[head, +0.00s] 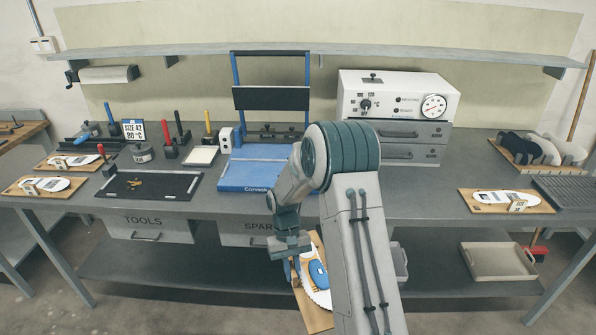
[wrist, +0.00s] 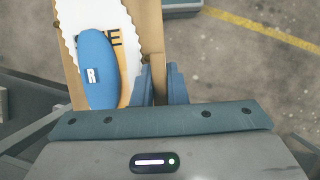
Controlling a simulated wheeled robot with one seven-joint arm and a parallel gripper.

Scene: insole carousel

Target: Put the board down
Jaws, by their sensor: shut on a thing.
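The wooden board (head: 304,302) is in the air in front of the bench, partly hidden behind my arm in the head view. It carries a white sheet with a jagged edge (head: 317,297) and a blue insole (head: 318,274). In the wrist view the board (wrist: 152,40) runs up and away, and the blue insole (wrist: 97,55) bears a white tag marked R. Dark letters on the sheet are partly covered. My gripper (head: 294,262) is shut on the board's edge; its blue fingers (wrist: 162,82) show in the wrist view.
The grey bench (head: 430,190) has bare room right of the blue press (head: 255,175). Similar boards lie at the left (head: 20,187) and right (head: 530,204). A black tray (head: 150,188), a white oven (head: 395,97) and an insole rack (head: 525,160) also stand there. A beige bin (head: 497,263) is below.

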